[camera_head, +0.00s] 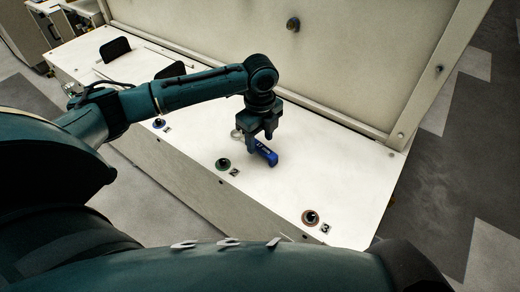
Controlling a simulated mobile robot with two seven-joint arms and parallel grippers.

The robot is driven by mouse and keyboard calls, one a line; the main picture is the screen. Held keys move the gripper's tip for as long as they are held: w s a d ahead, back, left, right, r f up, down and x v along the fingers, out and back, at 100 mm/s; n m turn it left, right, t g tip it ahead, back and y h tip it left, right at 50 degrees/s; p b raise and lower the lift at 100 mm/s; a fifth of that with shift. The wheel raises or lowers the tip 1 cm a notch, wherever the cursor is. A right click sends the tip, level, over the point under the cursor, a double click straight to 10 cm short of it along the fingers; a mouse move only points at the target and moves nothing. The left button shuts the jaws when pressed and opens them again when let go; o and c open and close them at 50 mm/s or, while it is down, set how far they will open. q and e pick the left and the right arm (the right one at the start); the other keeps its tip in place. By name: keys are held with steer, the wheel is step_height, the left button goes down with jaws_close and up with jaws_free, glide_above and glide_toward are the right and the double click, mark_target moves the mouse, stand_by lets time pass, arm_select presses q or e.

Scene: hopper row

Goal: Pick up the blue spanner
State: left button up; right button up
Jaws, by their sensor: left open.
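The blue spanner (266,154) lies on the white bench top, with its blue handle toward the right. A pale metal ring end (236,134) shows to the left of the gripper and seems to belong to it. My left gripper (259,141) points down over the spanner, with its jaws open and its fingers close to the handle. The gripper hides the middle of the spanner, and I cannot tell whether the fingers touch it. My right gripper is not in view.
A tall panel (345,60) stands behind. Black plates (115,49) stand at the far left. The top right of the spanner is clear.

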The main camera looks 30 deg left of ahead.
mark_target(260, 146)
arm_select(q)
step_height(260, 146, down, 3)
steer(key=shift+f+b, duration=0.2)
steer(key=shift+b, duration=0.1)
steer(key=shift+w, duration=0.1)
jaws_close()
